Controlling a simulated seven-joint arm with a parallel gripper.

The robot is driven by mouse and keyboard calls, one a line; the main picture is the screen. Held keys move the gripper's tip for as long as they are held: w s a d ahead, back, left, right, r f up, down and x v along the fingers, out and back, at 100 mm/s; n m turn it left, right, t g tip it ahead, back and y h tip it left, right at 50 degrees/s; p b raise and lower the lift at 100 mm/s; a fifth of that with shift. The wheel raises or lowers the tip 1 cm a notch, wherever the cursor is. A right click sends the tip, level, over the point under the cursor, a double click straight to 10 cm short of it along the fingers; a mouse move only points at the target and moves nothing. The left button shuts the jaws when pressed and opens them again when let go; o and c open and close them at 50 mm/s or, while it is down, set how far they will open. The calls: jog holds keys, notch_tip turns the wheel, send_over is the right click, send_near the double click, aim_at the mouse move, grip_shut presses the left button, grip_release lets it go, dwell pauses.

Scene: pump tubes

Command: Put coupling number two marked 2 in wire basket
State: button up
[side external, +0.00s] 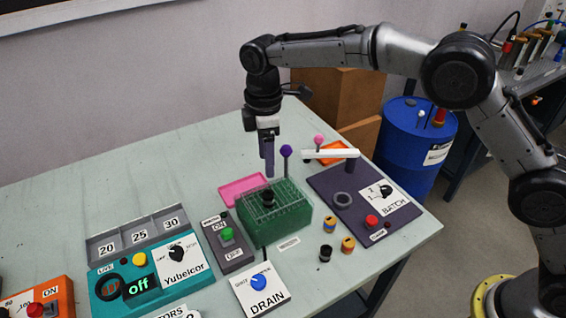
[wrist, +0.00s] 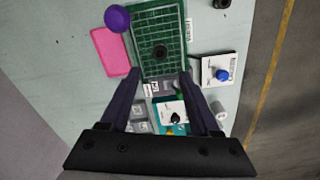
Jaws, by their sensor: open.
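The green wire basket (side external: 292,222) stands near the middle of the table; it also shows in the wrist view (wrist: 146,24). A small black coupling (side external: 268,199) sits inside it near the middle, and also shows in the wrist view (wrist: 160,52). No number on it is legible. My gripper (side external: 269,174) is open, points down and hangs above the basket, clear of the black coupling. In the wrist view my gripper's fingers (wrist: 160,76) are apart with nothing between them. Outside the basket, another dark coupling (side external: 325,254) and two orange-banded couplings (side external: 330,224) (side external: 348,245) stand on the table, their marks unreadable.
A purple ball on a post (side external: 286,151) stands close behind the basket. A pink tray (side external: 241,190) lies beside it. The dark BATCH panel (side external: 350,218) is to the right; the ON/OFF box (side external: 228,243), DRAIN box (side external: 260,291) and teal Yubelcor unit (side external: 150,285) are left and front.

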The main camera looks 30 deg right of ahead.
jog(key=shift+r, duration=0.15)
jog(key=s+d+r+m+t, duration=0.3)
jog(key=s+d+r+m, duration=0.4)
jog(key=s+d+r, duration=0.85)
jog(key=s+d+f+m+t, duration=0.1)
jog(key=s+d+f+m, duration=0.2)
jog(key=s, duration=0.6)
jog(key=s+d+f+m+t, duration=0.1)
jog(key=s+d+f+m, duration=0.2)
jog(key=s, duration=0.6)
jog(key=d+m, duration=0.2)
jog(key=d, duration=0.1)
jog(key=shift+d+f+t, duration=0.2)
jog(key=shift+d+t, duration=0.1)
jog(key=shift+d, duration=0.05)
